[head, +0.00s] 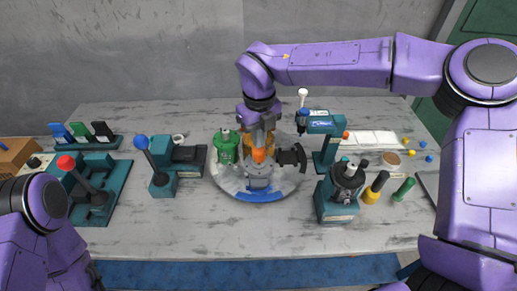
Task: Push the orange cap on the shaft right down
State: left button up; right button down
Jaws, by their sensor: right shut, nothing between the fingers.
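The orange cap (258,155) sits on top of the grey hydraulic motor (258,175) at the middle of the table. The shaft under the cap is hidden. My right gripper (259,143) points down directly above the cap, its fingers shut and empty, at or very near the cap's top. I cannot tell if they touch. My left arm (40,215) shows at the lower left, but its gripper is out of view.
The motor stands on a round plate (240,190) with a green part (226,146) at its left and a dark fitting (292,157) at its right. Teal fixtures (335,155) stand to the right, and a teal lever press (165,165) to the left. The front table strip is clear.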

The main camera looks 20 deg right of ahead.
jog(key=shift+f, duration=0.15)
jog(key=shift+f+b, duration=1)
jog(key=shift+f, duration=0.65)
notch_tip(320, 180, up, 7)
jog(key=p, duration=0.6)
jog(key=shift+f, duration=0.1)
jog(key=shift+f, duration=0.1)
